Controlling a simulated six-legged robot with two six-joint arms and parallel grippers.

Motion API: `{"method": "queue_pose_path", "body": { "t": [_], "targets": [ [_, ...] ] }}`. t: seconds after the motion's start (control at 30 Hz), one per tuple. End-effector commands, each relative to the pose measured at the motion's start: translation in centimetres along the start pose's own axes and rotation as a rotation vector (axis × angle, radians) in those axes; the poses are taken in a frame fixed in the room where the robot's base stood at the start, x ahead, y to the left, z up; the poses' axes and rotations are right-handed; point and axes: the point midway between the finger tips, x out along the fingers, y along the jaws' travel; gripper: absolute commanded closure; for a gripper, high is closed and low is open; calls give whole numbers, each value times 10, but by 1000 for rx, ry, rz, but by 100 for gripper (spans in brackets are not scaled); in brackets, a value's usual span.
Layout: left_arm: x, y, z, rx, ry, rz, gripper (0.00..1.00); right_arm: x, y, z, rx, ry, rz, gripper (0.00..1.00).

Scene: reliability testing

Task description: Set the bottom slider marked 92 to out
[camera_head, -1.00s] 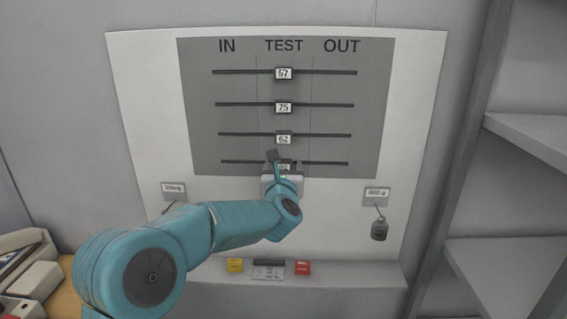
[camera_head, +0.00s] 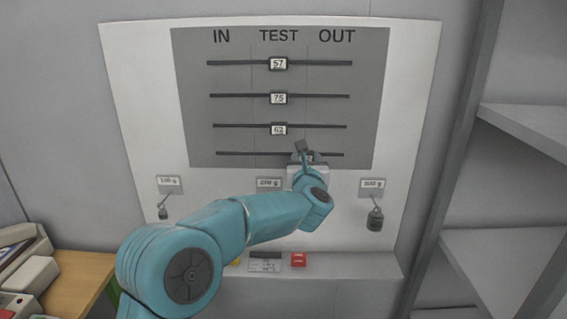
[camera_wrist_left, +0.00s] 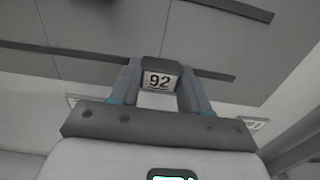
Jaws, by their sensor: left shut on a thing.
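The slider marked 92 (camera_wrist_left: 160,80) sits on the bottom rail of the panel. In the left wrist view it is between the two fingers of my left gripper (camera_wrist_left: 158,88), which is shut on it. In the head view my left gripper (camera_head: 308,160) is at the bottom rail (camera_head: 240,154), just inside the OUT column, right of the TEST column. The gripper mostly hides the slider there. The sliders marked 57 (camera_head: 279,64), 75 (camera_head: 278,98) and 62 (camera_head: 278,130) stand in the TEST column. My right gripper is not in view.
Weights hang at the left (camera_head: 163,212) and right (camera_head: 375,218) of the white board under small labels. A red button (camera_head: 298,260) is on the ledge below. Grey shelves (camera_head: 510,240) stand at the right and a wooden table (camera_head: 80,284) at the lower left.

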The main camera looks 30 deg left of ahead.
Motion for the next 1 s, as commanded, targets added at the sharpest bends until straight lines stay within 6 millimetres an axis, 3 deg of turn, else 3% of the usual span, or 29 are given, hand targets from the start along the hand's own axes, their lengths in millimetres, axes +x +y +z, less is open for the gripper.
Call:
{"method": "queue_pose_path", "body": {
  "t": [0.1, 0.3, 0.67, 0.7, 0.73, 0.77, 1.0],
  "targets": [
    [0, -33, 4, -1, -9, 0, 100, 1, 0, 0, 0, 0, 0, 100],
    [0, -63, 5, 1, -8, 2, 100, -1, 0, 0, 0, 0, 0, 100],
    [0, -67, 7, -1, -11, 1, 100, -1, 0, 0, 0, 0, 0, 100],
    [0, -67, 7, -1, -11, 1, 41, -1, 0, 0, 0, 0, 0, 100],
    [0, -67, 7, -1, -11, 1, 31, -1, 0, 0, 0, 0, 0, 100],
    [0, -67, 6, -1, -10, 1, 28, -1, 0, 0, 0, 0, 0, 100],
    [0, -67, 4, 0, -5, 1, 28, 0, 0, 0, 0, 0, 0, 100]
  ]
}}
